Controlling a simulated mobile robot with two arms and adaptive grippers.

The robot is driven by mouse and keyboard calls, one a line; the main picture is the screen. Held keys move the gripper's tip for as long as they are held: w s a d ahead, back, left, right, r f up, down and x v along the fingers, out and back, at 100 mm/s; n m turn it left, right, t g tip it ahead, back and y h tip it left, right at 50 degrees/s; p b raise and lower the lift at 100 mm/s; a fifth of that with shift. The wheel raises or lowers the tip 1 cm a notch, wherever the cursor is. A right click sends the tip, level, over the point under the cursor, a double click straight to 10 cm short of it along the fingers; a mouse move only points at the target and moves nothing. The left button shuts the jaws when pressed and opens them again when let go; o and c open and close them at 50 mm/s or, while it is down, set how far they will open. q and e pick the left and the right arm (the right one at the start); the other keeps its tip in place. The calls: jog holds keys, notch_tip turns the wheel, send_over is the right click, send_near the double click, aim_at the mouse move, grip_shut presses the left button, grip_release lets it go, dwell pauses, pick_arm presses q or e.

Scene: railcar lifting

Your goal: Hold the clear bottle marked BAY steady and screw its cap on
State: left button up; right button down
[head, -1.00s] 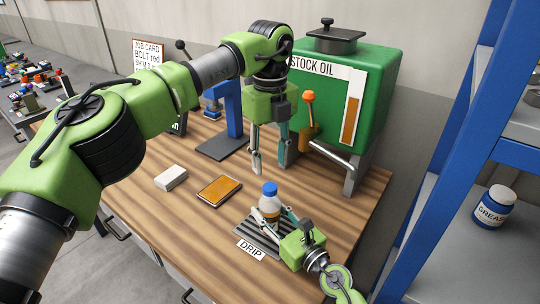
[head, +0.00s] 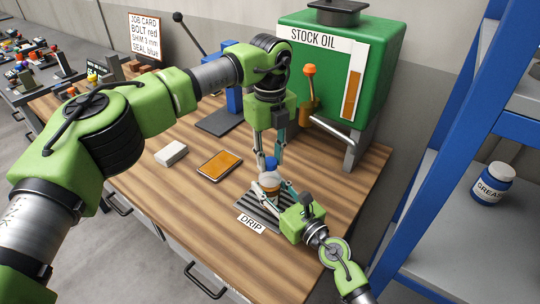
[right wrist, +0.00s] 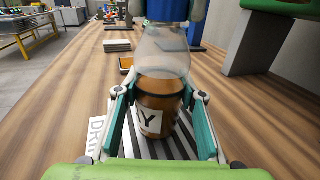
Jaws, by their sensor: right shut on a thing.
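The clear bottle (head: 268,183) stands upright on the dark ribbed drip tray (head: 249,206), with brown liquid in its lower part. In the right wrist view its label (right wrist: 150,121) shows only a "Y". My right gripper (right wrist: 158,98) is shut on the bottle's body, a finger on either side. The blue cap (head: 271,163) is at the bottle's top; its blue side (right wrist: 167,10) also shows in the right wrist view. My left gripper (head: 269,158) points down from above, its fingers on either side of the cap. Whether they press on it cannot be told.
A green stock oil tank (head: 330,65) with an orange-knobbed lever (head: 309,80) stands behind. A framed orange pad (head: 219,165) and a white block (head: 171,154) lie left of the tray. A grease jar (head: 492,183) sits on the right shelf. The front wood is clear.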

pick_arm(q)
grip_shut()
jog(key=m, duration=1.1)
jog(key=shift+m, duration=0.4)
jog(key=m, duration=1)
jog(key=o, duration=0.9)
grip_release()
notch_tip(320, 180, up, 12)
